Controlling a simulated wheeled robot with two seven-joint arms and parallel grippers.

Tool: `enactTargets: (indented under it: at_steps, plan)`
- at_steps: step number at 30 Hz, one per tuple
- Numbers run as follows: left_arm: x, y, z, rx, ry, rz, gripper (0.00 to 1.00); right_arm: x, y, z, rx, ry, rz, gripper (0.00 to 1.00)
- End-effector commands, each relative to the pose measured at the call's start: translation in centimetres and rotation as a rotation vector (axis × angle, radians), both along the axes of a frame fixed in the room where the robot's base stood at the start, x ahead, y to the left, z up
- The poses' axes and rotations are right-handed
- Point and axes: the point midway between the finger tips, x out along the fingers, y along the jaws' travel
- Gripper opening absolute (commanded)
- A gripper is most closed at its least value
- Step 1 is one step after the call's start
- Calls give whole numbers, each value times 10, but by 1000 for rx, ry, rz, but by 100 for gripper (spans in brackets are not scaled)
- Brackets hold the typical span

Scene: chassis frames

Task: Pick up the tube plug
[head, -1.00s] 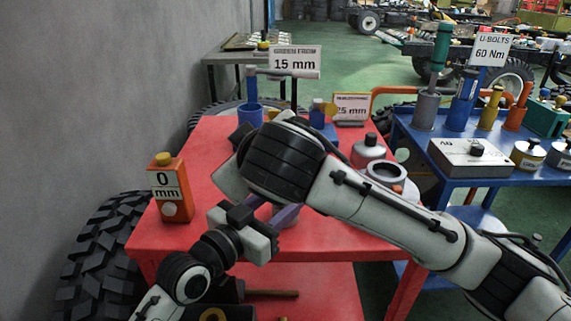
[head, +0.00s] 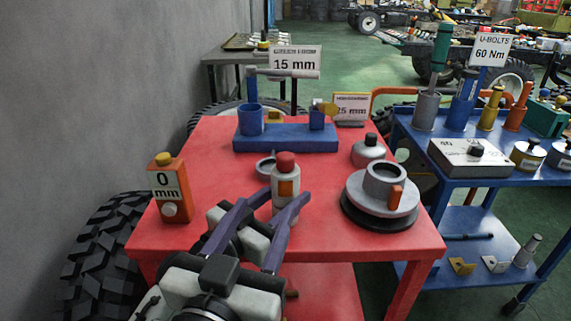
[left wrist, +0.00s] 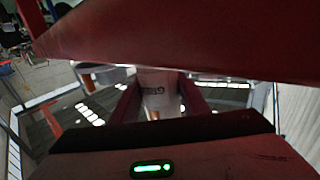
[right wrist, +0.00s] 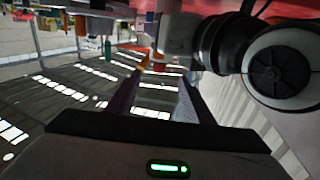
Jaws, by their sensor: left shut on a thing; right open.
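The pale grey tube (head: 284,204) stands upright near the front middle of the red table, with the red plug (head: 286,160) on top and an orange patch on its side. In the right wrist view a red and orange part (right wrist: 158,62) shows beyond the open fingers.
An orange block (head: 170,186) stands at the left. Bare table lies between block and tube.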

Motion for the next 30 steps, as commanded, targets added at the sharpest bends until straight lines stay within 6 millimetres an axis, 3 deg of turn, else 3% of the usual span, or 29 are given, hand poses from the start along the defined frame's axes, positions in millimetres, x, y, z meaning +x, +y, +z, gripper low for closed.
enactTargets:
  at_steps: [9,14,24,30]
  plan:
    - [0,0,0,0,0,0,13,51,-14,2,-3,-5,-3,48]
    - [0,0,0,0,0,0,13,61,-17,3,-4,-4,-2,48]
    - [0,0,0,0,0,0,13,104,-28,10,-6,-3,-3,48]
    - [0,0,0,0,0,0,13,109,-29,10,-2,-1,-2,48]
